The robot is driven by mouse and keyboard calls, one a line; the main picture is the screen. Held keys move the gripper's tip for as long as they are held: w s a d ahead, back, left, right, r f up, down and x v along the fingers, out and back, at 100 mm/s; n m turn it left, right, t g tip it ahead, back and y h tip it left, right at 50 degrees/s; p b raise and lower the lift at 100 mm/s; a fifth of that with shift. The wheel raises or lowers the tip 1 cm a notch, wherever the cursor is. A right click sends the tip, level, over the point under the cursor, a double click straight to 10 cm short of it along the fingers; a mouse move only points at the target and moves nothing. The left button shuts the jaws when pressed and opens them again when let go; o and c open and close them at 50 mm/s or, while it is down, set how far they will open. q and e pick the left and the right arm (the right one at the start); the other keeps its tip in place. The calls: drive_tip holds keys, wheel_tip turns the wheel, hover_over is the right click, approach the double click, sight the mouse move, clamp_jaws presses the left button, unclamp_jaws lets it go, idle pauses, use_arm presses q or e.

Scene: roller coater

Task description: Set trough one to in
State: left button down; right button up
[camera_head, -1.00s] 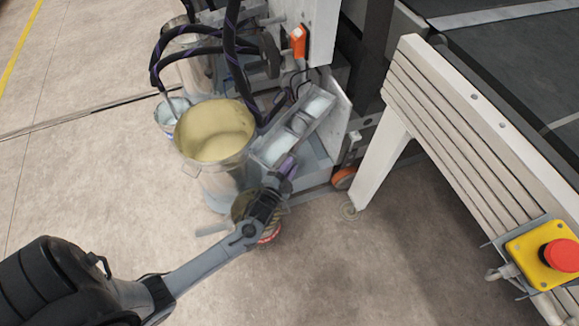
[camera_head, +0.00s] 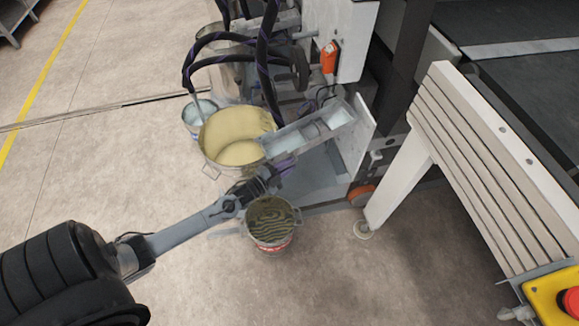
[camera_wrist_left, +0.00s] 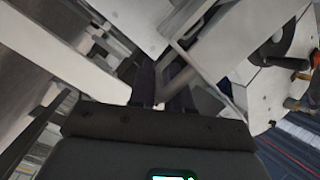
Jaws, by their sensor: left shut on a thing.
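The trough (camera_head: 312,131) is a long pale grey tray on the machine's side, and its left end reaches over the rim of the large metal pot (camera_head: 239,156). My left gripper (camera_head: 284,169) is just below the trough's near side. In the left wrist view my left gripper (camera_wrist_left: 163,86) is shut on a grey bar (camera_wrist_left: 182,82), seemingly the trough's handle. Where the bar joins the trough is hard to make out. My right gripper is out of view.
A bucket (camera_head: 270,228) with a striped dark top stands on the floor below my left gripper. Dark hoses (camera_head: 266,62) hang over the pot. A slatted white frame (camera_head: 490,165) with a red stop button (camera_head: 573,301) stands at right. The floor at lower centre is clear.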

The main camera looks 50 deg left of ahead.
use_arm(q)
drive_tip(key=c, duration=1.2)
unclamp_jaws()
drive_tip(key=shift+f, duration=0.3)
drive_tip(key=shift+s+d+r, duration=0.1)
drive_tip(key=shift+s+r+p, duration=0.15)
drive_tip(key=shift+s+p, duration=0.25)
drive_tip(key=shift+s, duration=0.05)
drive_tip(key=s+p, duration=0.3)
drive_tip(key=s, duration=0.7)
drive_tip(key=shift+a+p, duration=0.2)
drive_tip(key=shift+p, duration=0.2)
drive_tip(key=shift+c, duration=0.5)
